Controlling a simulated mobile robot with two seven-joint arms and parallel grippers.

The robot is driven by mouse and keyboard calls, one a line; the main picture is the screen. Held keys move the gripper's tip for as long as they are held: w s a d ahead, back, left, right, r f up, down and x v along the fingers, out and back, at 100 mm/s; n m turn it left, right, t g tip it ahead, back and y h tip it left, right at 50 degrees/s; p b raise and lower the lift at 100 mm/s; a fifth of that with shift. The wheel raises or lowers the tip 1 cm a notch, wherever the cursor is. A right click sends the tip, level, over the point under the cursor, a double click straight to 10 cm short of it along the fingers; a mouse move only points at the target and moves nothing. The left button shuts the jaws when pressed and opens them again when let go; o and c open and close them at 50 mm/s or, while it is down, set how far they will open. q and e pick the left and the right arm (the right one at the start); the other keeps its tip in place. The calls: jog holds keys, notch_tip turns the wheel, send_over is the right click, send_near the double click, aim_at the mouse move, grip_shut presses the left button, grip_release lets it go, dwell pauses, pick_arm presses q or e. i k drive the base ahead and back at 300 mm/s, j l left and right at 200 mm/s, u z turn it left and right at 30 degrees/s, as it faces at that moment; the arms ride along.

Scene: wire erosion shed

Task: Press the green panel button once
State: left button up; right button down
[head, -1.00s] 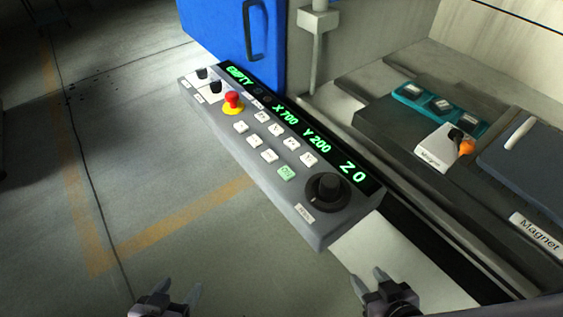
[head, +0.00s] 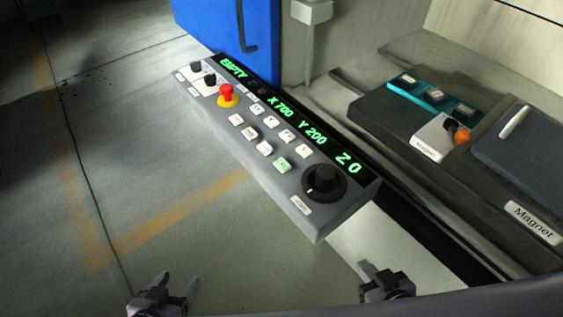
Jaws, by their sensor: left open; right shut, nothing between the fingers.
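The green panel button (head: 282,165) sits in the lower button row of the grey control panel (head: 318,222), left of the black knob (head: 324,181). It is in plain view with nothing over it. My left gripper (head: 180,282) is open and empty at the bottom, below and left of the panel, apart from it. My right gripper (head: 366,272) is shut and empty at the bottom, below the panel's near right end and apart from it.
A red emergency stop (head: 226,92) and several white buttons share the panel. A green-lit display (head: 290,117) runs along its back edge. A blue door (head: 228,35) stands behind. A magnet box (head: 437,137) lies at right. The floor (head: 110,180) at left is clear.

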aim_at(280, 164)
jog(key=i+j+z, duration=0.2)
jog(key=j+z, duration=0.2)
jog(key=j, duration=0.75)
jog(key=j+z, duration=0.4)
jog(key=j, duration=0.75)
